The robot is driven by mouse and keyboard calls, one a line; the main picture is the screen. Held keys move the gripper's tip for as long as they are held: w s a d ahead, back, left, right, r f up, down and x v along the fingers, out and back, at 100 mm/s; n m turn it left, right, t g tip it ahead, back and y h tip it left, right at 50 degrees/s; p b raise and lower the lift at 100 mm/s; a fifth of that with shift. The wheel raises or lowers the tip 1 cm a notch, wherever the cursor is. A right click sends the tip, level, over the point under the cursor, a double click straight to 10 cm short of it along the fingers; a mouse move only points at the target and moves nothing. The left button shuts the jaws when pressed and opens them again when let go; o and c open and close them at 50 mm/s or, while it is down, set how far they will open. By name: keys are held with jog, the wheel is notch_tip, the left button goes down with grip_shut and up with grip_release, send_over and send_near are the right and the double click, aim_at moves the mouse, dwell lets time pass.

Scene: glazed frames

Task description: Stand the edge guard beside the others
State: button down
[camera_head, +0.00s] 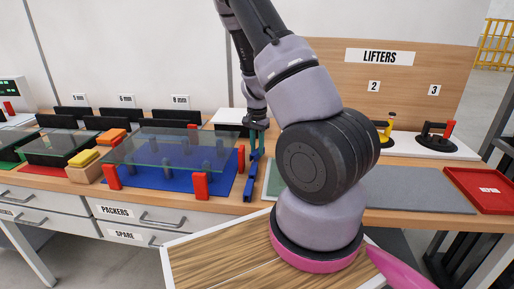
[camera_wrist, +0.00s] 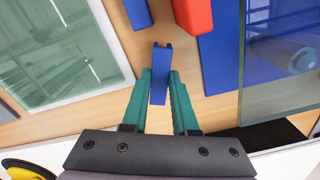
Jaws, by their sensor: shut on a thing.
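My gripper (camera_wrist: 160,78) has green fingers shut on a blue channel-shaped piece, which I take as the edge guard (camera_wrist: 161,60). In the head view my gripper (camera_head: 257,126) is just right of the glass pane, with the held guard (camera_head: 253,160) below it. Another blue piece (camera_wrist: 137,12) is on the wood ahead of the held one and apart from it; in the head view it shows near the bench front (camera_head: 248,190). I cannot tell from these frames whether the held guard touches the bench.
A glass pane (camera_head: 180,145) lies above a blue mat (camera_head: 165,190), with red blocks (camera_head: 201,186) around it. A red block (camera_wrist: 195,12) is close to my right finger. A pale green framed pane (camera_wrist: 65,50) lies left. A grey mat (camera_head: 415,188) is clear.

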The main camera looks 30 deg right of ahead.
jog(key=shift+f, duration=0.55)
jog(key=c, duration=0.6)
grip_release()
jog(key=s+a+r+n+t+y, duration=0.1)
jog(key=a+r, duration=0.2)
jog(key=r, duration=0.7)
jog(key=s+a+r+n+t+y, duration=0.1)
jog(key=s+a+r, duration=0.1)
jog(key=r, duration=0.8)
jog(key=s+a+r+n+t, duration=0.2)
jog(key=s+a+r, duration=0.2)
jog(key=s+r, duration=0.4)
jog(key=s+a+r+n+t, duration=0.3)
jog(key=s+a+r, duration=0.1)
jog(key=s+r, duration=0.4)
notch_tip(320, 180, up, 2)
jog(key=shift+s+r, duration=0.1)
jog(key=shift+s, duration=0.1)
